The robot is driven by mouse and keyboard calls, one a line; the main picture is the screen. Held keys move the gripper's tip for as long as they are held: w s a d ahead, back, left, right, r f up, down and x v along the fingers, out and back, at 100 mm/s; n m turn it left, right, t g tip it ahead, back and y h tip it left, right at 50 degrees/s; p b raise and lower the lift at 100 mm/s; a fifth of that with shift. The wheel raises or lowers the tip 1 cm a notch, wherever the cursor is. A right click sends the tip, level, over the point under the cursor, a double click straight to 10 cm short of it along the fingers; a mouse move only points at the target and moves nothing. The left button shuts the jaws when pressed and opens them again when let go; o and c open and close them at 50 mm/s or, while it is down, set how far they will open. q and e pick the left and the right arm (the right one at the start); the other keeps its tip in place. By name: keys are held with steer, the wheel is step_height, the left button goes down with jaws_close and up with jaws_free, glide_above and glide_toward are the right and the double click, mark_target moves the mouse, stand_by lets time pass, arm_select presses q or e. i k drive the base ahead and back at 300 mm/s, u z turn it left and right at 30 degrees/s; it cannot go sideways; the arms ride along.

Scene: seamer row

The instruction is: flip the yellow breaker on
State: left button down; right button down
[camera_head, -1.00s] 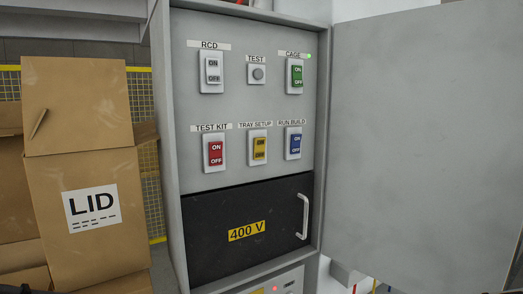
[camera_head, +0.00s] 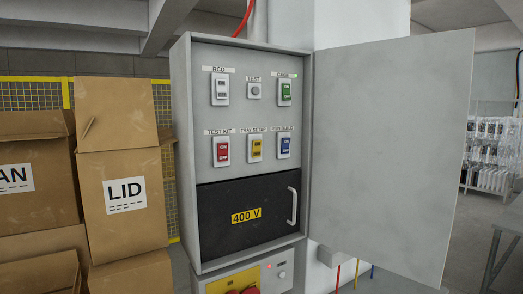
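The yellow breaker (camera_head: 256,148) sits in the lower row of the open grey cabinet (camera_head: 182,150), in the middle under the label TRAY SETUP. It is a small yellow rocker on a white plate; its position is too small to tell for sure now. The red breaker (camera_head: 222,151) labelled TEST KIT is to its left. The blue breaker (camera_head: 285,146) labelled RUN BUILD is to its right. Neither of my grippers shows in the head view, and nothing covers the yellow breaker.
The cabinet door (camera_head: 390,150) stands wide open to the right. A black 400 V panel (camera_head: 215,220) with a white handle (camera_head: 292,206) is below the breakers. A LID carton (camera_head: 120,170) stands close on the left. The RCD switch (camera_head: 220,90) and green CAGE breaker (camera_head: 285,92) are above.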

mark_target(256, 145)
steer(key=u, duration=0.6)
steer(key=i, duration=0.6)
steer(key=z, duration=1.35)
